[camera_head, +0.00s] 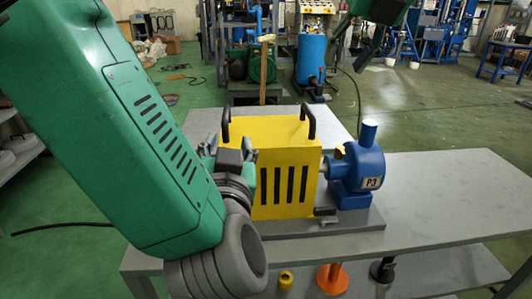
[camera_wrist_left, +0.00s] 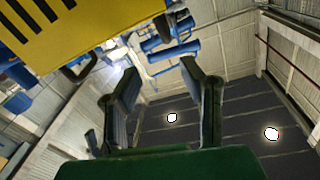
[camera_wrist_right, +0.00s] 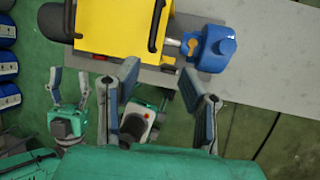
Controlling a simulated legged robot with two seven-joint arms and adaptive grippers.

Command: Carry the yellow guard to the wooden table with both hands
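The yellow guard (camera_head: 285,145) is a slotted box with two black handles on top. It stands upright on a grey base on the grey bench, beside the blue pump (camera_head: 358,170). My left gripper (camera_head: 228,160) is at its near left side. The left wrist view shows those fingers (camera_wrist_left: 163,75) open and empty, with the guard (camera_wrist_left: 70,30) at upper left. My right gripper (camera_head: 368,38) is raised beyond the pump at the top right. In the right wrist view its fingers (camera_wrist_right: 160,75) are open and empty, apart from the guard (camera_wrist_right: 112,30). No wooden table is recognisable.
The bench top (camera_head: 440,195) is clear right of the pump. An orange part (camera_head: 332,277) and a yellow part (camera_head: 286,280) are on its lower shelf. A blue tank (camera_head: 311,60) stands behind. Open green floor (camera_head: 430,110) lies at the right.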

